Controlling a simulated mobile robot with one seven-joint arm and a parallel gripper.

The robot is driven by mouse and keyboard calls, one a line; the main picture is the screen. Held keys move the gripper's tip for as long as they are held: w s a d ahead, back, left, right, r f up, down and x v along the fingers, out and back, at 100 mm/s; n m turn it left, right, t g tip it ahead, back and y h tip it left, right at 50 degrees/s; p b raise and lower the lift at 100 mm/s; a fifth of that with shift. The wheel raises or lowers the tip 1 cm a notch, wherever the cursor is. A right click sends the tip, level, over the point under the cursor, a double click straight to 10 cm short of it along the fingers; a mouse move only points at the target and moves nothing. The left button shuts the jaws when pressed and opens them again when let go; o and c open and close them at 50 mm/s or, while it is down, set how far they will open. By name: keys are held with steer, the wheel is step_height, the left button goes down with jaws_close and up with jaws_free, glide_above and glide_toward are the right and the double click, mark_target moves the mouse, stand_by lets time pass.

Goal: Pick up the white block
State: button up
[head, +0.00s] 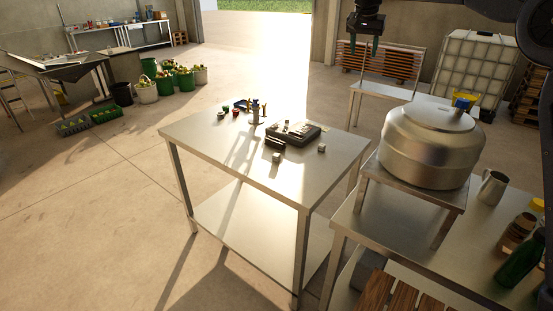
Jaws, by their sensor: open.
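Two small pale blocks are on the steel table (310,178) in the middle of the head view. One pale block (276,157) is near the middle of the tabletop, just in front of a dark case. The other pale block (321,148) is to its right. Both are small in the picture, and I cannot tell which is the white one. My gripper (364,46) hangs at the top of the view, pointing down with its fingers apart. It is empty and well away from both blocks.
An open dark case (293,133) with small items is on the table. Small jars and a little stand (256,112) are behind it, to the left. A large steel pot (430,148) on a raised stand is at the right, near a metal jug (492,188) and bottles.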

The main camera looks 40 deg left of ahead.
steer(key=s+a+f, duration=0.3)
steer(key=s+a, duration=0.1)
steer(key=a, duration=0.4)
steer(key=s+a+f, duration=0.3)
steer(key=s+a, duration=0.1)
steer(key=a, duration=0.4)
glide_above(276, 155)
steer(key=s+d, duration=0.1)
steer(key=s, duration=0.1)
steer(key=shift+n, duration=0.3)
step_height(276, 155, down, 35)
steer(key=shift+d+f, duration=0.1)
steer(key=shift+a+x, duration=0.25)
steer(key=shift+x, duration=1.05)
steer(key=shift+a+x, duration=0.2)
steer(key=shift+x, duration=1.15)
steer(key=c, duration=1.1)
